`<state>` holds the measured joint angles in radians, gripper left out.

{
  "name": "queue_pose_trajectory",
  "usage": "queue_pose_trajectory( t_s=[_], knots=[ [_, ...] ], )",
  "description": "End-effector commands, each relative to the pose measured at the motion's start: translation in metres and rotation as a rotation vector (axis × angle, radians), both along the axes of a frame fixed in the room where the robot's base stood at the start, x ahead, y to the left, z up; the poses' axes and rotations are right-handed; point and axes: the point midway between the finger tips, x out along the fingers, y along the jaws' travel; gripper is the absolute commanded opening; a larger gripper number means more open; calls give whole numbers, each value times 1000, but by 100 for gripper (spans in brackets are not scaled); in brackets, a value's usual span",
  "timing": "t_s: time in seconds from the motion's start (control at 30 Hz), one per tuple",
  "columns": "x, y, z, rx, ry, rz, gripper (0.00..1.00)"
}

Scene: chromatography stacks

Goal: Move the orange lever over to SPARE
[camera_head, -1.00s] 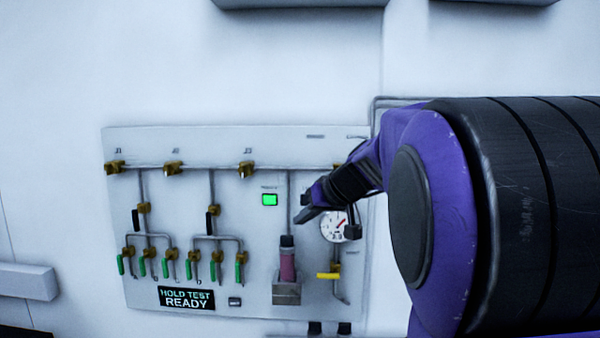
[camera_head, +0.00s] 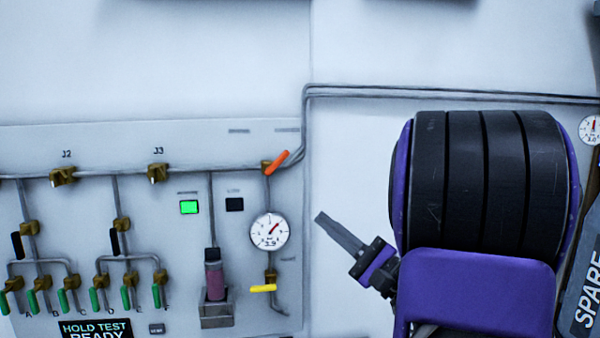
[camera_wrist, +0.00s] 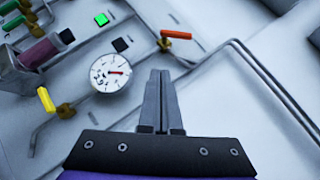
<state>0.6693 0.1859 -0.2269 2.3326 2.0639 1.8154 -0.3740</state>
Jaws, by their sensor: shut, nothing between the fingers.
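The orange lever (camera_head: 278,162) sits on a brass valve at the upper right of the panel, tilted up to the right. It also shows in the wrist view (camera_wrist: 176,34), beyond my fingertips. My gripper (camera_head: 320,216) is shut and empty, to the right of the panel and below the lever, apart from it. In the wrist view its two fingers (camera_wrist: 160,75) are pressed together. A dark panel marked SPARE (camera_head: 588,295) stands at the far right edge, partly cut off and partly behind my arm.
A pressure gauge (camera_head: 269,231) and a yellow lever (camera_head: 263,288) sit below the orange lever. A purple-filled bottle (camera_head: 214,275) stands in a holder beside them. Pipes (camera_head: 400,91) run right along the wall. A green light (camera_head: 189,207) is lit. Bare wall lies around my gripper.

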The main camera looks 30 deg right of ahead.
Motion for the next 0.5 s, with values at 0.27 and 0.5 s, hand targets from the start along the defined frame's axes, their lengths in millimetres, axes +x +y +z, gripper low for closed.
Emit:
queue_pose_trajectory(
  t_s=[0.27, 0.5],
  knots=[
    [-16, -22, 7, 78, -58, -62, 0],
    [-16, -21, 7, 76, -57, -60, 0]
  ],
)
